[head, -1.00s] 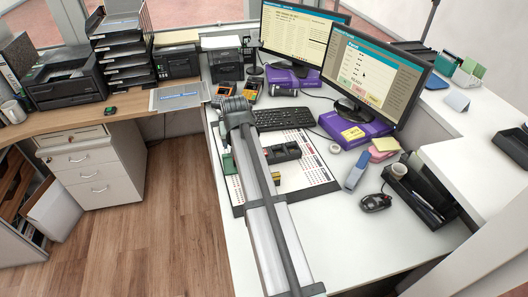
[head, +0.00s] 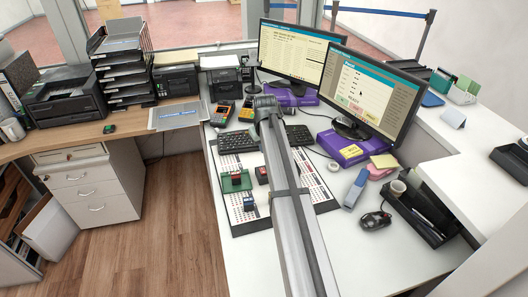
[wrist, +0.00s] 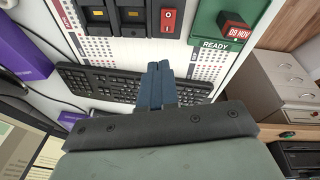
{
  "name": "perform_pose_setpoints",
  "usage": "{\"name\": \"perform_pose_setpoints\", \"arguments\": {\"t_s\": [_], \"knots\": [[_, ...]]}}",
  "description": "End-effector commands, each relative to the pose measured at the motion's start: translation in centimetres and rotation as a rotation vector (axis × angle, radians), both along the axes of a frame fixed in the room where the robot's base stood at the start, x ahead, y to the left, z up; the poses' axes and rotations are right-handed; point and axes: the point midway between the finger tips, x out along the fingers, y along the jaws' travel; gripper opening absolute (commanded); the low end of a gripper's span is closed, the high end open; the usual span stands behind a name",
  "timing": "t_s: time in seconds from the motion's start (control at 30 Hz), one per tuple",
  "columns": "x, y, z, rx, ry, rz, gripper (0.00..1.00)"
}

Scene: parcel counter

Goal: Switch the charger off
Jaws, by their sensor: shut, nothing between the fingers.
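The charger (wrist: 130,27) is a black unit with yellow parts in its bays, at the top of the wrist view. Its red rocker switch (wrist: 168,19), marked I and O, is at its right end there; I cannot tell which side is pressed. In the head view my arm covers most of the charger, leaving its red switch end (head: 262,174) showing. My gripper (wrist: 160,66) is shut and empty, with blue fingers close together, below the switch in the wrist view and apart from it. The arm hides my fingers in the head view.
A green READY unit (wrist: 228,22) stands beside the switch, with a red 09 NOV piece on it. A blue item (head: 249,204) is on the printed mat (head: 236,222). The keyboard (wrist: 110,84) lies beyond the mat. Monitors (head: 377,93) stand behind at right.

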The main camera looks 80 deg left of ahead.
Motion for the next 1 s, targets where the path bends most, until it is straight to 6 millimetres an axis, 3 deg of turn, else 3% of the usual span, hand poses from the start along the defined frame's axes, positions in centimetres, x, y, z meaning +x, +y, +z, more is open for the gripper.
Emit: {"name": "perform_pose_setpoints", "arguments": {"t_s": [0.17,0.6,0.8,1.0], "knots": [[-0.1,0.2,-0.2,-0.074,-0.044,0.276,0.00],[-0.4,-2.2,-0.4,-0.209,-0.101,1.060,0.00],[-0.5,-2.6,-0.4,-0.219,-0.116,1.276,0.00],[-0.5,-2.6,-0.5,-0.215,-0.125,1.341,0.00]]}}
